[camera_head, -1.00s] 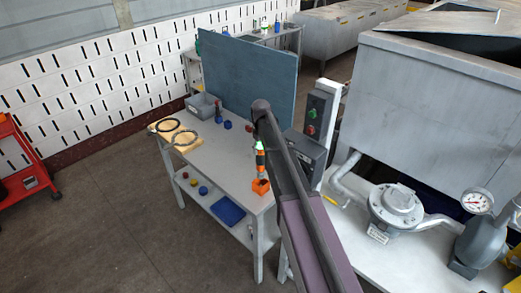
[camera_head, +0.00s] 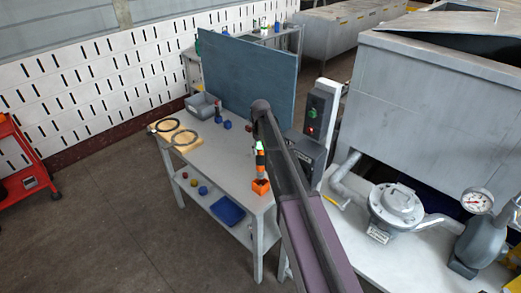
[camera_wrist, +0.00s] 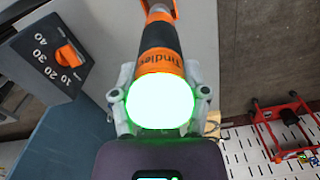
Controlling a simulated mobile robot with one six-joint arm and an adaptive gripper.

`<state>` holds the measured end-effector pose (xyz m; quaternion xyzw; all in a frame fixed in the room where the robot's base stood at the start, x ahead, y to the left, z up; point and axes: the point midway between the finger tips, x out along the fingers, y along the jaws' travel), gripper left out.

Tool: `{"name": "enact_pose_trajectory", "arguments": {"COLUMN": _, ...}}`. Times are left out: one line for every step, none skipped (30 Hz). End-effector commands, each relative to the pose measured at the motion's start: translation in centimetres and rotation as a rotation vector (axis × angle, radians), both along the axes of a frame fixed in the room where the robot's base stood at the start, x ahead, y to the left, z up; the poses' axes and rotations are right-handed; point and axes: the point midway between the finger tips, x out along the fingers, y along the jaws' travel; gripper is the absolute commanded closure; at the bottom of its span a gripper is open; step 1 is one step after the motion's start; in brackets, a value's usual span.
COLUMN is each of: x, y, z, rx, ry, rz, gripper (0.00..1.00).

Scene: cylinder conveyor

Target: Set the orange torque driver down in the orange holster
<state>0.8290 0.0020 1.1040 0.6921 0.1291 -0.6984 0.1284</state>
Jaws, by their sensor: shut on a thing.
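The torque driver (camera_head: 260,161) is orange and black and stands roughly upright in the head view. In the wrist view its orange and black body (camera_wrist: 158,62) points away from me, with a bright green glowing end nearest the camera. My gripper (camera_wrist: 160,100) is shut on it near that glowing end. The orange holster (camera_head: 261,187) sits at the near right corner of the grey table, directly below the driver. The driver's lower end is at or just above the holster; I cannot tell whether its tip is inside. My arm hides part of the gripper in the head view.
The grey table (camera_head: 215,165) holds a wooden board with dark rings (camera_head: 183,138), a grey bin (camera_head: 202,105) and small blue parts (camera_head: 227,125). A blue panel (camera_head: 245,80) stands at the back. A dark box (camera_head: 306,150) is close right of my arm.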

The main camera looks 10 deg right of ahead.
Motion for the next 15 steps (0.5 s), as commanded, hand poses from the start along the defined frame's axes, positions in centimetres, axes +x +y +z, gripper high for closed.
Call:
{"name": "enact_pose_trajectory", "arguments": {"x": 0.00, "y": 0.01, "z": 0.02, "rx": 0.000, "ry": 0.000, "rz": 0.000, "gripper": 1.00}}
{"name": "enact_pose_trajectory", "arguments": {"x": 0.00, "y": 0.01, "z": 0.02, "rx": 0.000, "ry": 0.000, "rz": 0.000, "gripper": 1.00}}
{"name": "enact_pose_trajectory", "arguments": {"x": 0.00, "y": 0.01, "z": 0.02, "rx": 0.000, "ry": 0.000, "rz": 0.000, "gripper": 1.00}}
{"name": "enact_pose_trajectory", "arguments": {"x": 0.00, "y": 0.02, "z": 0.02, "rx": 0.000, "ry": 0.000, "rz": 0.000, "gripper": 1.00}}
{"name": "enact_pose_trajectory", "arguments": {"x": 0.00, "y": 0.04, "z": 0.02, "rx": 0.000, "ry": 0.000, "rz": 0.001, "gripper": 1.00}}
{"name": "enact_pose_trajectory", "arguments": {"x": 0.00, "y": 0.09, "z": 0.02, "rx": 0.000, "ry": 0.000, "rz": 0.001, "gripper": 1.00}}
{"name": "enact_pose_trajectory", "arguments": {"x": 0.00, "y": 0.12, "z": 0.02, "rx": 0.000, "ry": 0.000, "rz": 0.001, "gripper": 1.00}}
{"name": "enact_pose_trajectory", "arguments": {"x": 0.00, "y": 0.12, "z": 0.01, "rx": 0.000, "ry": 0.000, "rz": 0.001, "gripper": 1.00}}
{"name": "enact_pose_trajectory", "arguments": {"x": 0.00, "y": 0.12, "z": -0.01, "rx": 0.000, "ry": 0.000, "rz": 0.001, "gripper": 1.00}}
{"name": "enact_pose_trajectory", "arguments": {"x": 0.00, "y": 0.12, "z": -0.03, "rx": 0.000, "ry": 0.000, "rz": 0.001, "gripper": 1.00}}
{"name": "enact_pose_trajectory", "arguments": {"x": 0.00, "y": 0.11, "z": -0.07, "rx": 0.000, "ry": 0.000, "rz": 0.001, "gripper": 1.00}}
{"name": "enact_pose_trajectory", "arguments": {"x": -0.01, "y": 0.10, "z": -0.14, "rx": 0.000, "ry": 0.000, "rz": 0.001, "gripper": 1.00}}
{"name": "enact_pose_trajectory", "arguments": {"x": -0.01, "y": 0.10, "z": -0.20, "rx": 0.000, "ry": 0.000, "rz": 0.001, "gripper": 1.00}}
{"name": "enact_pose_trajectory", "arguments": {"x": -0.01, "y": 0.10, "z": -0.28, "rx": 0.000, "ry": 0.000, "rz": 0.001, "gripper": 1.00}}
{"name": "enact_pose_trajectory", "arguments": {"x": 0.00, "y": 0.10, "z": -0.39, "rx": 0.000, "ry": 0.000, "rz": 0.001, "gripper": 1.00}}
